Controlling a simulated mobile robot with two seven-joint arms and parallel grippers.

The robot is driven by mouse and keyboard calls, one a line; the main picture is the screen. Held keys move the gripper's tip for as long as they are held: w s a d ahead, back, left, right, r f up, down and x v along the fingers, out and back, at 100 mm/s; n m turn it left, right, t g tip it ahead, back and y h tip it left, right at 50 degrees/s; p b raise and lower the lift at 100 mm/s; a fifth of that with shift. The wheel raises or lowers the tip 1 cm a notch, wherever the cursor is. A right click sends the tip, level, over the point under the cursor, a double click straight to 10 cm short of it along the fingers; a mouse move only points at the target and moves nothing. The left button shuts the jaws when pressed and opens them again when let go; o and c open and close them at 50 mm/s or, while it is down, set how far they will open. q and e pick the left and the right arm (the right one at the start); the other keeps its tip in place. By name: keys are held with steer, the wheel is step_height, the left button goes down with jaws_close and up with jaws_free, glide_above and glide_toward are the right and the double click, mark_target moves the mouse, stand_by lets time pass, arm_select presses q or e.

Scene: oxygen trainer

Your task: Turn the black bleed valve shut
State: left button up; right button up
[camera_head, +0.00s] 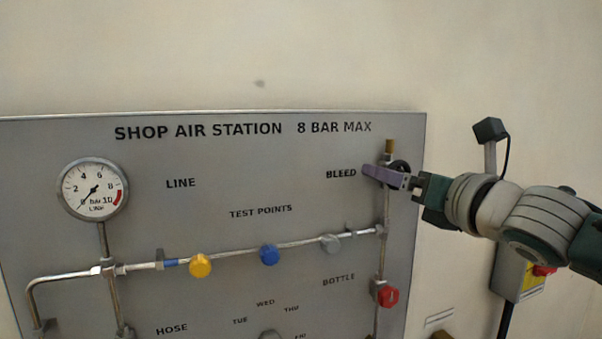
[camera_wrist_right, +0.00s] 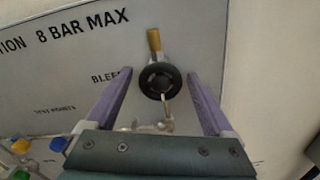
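The black bleed valve (camera_wrist_right: 160,80) is a round handwheel on the upper right of the grey panel, below a brass fitting (camera_wrist_right: 154,40). In the head view the valve (camera_head: 400,168) is partly hidden behind my right gripper (camera_head: 378,175), beside the word BLEED. In the right wrist view my right gripper (camera_wrist_right: 158,85) has its two purple fingers apart, one on each side of the wheel. Gaps show between the fingers and the wheel, so it is open and not holding it. My left gripper is not in view.
The panel (camera_head: 60,140) carries a pressure gauge (camera_head: 93,188) with its needle near 0, a yellow knob (camera_head: 200,265), a blue knob (camera_head: 269,254), a grey knob (camera_head: 330,243) and a red knob (camera_head: 387,296). A grey-yellow box with a red button (camera_head: 543,270) is at the right.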

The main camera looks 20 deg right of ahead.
steer(key=c, duration=1.3)
